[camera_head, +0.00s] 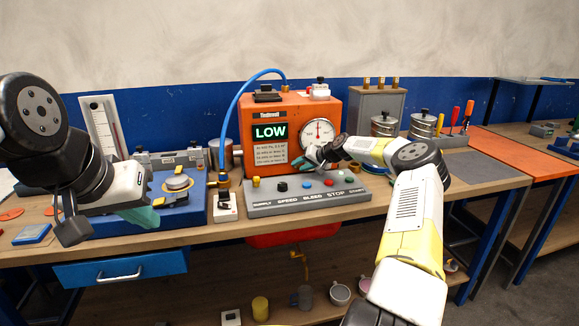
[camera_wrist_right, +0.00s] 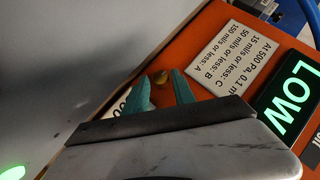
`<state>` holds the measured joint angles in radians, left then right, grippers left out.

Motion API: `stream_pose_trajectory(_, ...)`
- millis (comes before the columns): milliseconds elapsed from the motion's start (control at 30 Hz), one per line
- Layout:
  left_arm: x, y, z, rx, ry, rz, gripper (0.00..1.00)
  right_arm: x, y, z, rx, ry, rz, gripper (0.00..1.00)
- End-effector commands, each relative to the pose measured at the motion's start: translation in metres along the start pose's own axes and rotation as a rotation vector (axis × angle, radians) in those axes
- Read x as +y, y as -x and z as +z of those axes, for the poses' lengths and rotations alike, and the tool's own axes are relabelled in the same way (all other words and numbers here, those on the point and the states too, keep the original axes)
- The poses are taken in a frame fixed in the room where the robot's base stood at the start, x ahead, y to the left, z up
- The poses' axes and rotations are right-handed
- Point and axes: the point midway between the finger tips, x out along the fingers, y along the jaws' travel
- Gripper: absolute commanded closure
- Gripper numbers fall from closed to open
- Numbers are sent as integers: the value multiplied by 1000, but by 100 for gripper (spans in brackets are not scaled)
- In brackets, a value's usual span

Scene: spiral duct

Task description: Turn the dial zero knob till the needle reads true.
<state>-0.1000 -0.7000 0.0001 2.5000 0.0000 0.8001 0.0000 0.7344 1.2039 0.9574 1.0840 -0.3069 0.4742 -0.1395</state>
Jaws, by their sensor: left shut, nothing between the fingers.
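The orange instrument (camera_head: 248,105) stands at mid-table with a lit green LOW display (camera_head: 270,132). Its round white dial (camera_head: 319,132) has a needle pointing roughly straight up; the exact reading is too small to tell. My right gripper (camera_head: 305,161) is at the instrument's front, below and left of the dial. The knob is hidden in the head view. My left gripper (camera_head: 143,217) is shut and empty at the left.
A grey button panel (camera_head: 300,196) lies in front of the instrument. A blue hose (camera_head: 238,110) arches at its left. A blue fixture (camera_head: 183,216) stands beside my left gripper. A grey box (camera_head: 376,107) and metal canisters (camera_head: 423,125) stand to the right. The grey mat (camera_head: 490,150) is clear.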

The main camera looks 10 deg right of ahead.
Motion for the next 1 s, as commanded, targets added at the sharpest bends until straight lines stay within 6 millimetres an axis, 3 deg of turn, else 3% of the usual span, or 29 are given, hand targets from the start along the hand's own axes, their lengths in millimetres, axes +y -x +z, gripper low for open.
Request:
stream_pose_trajectory(267,0,0,0,0,0,0,100,0,6,0,0,0,0,69)
stream_pose_trajectory(700,0,0,0,0,0,0,100,1,72,0,0,0,1,69)
stream_pose_trajectory(1000,0,0,0,0,0,0,100,0,78,0,0,0,0,69)
